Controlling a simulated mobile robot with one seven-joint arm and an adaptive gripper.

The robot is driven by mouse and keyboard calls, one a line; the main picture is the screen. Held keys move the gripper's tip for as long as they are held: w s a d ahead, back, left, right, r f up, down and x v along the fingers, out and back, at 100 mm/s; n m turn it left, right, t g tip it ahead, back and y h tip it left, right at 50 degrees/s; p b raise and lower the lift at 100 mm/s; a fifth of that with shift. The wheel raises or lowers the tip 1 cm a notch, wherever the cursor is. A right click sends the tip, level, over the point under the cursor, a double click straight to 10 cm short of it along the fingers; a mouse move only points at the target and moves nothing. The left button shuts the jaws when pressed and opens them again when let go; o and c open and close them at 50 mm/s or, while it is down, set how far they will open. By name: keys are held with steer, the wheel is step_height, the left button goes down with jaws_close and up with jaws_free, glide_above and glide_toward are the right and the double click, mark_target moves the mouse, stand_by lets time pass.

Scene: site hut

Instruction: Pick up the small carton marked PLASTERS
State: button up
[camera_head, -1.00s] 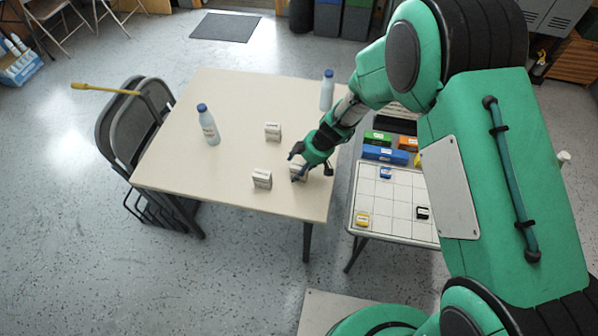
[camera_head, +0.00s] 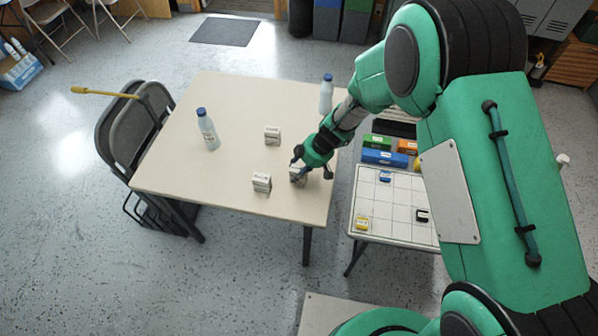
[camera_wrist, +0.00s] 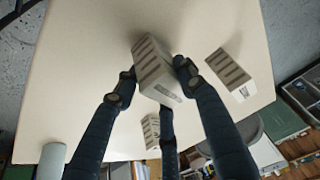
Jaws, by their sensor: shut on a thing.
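My gripper (camera_head: 300,168) is shut on a small white carton (camera_head: 297,175) near the right front part of the cream table (camera_head: 225,110). In the wrist view my fingers press on both sides of this carton (camera_wrist: 155,70), which has dark stripes and small print I cannot read. Two similar cartons stand on the table: one (camera_head: 262,182) just left of my gripper, one (camera_head: 272,135) farther back. I cannot tell which carton is marked PLASTERS. I cannot tell whether the held carton is clear of the tabletop.
A blue-capped bottle (camera_head: 208,130) stands left on the table and another (camera_head: 326,94) at its right edge. To the right is a lower table with a white grid board (camera_head: 385,215) bearing small blocks.

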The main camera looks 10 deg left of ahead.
mark_target(298, 168)
steer(key=shift+r+p, duration=0.35)
steer(key=shift+r, duration=1.25)
steer(key=shift+s+d+r, duration=0.1)
steer(key=shift+s+r, duration=0.1)
steer(key=s+d+r, duration=0.1)
steer(key=s+d, duration=0.6)
steer(key=s, duration=0.6)
steer(key=shift+s+d+r, duration=0.2)
steer(key=shift+d, duration=0.15)
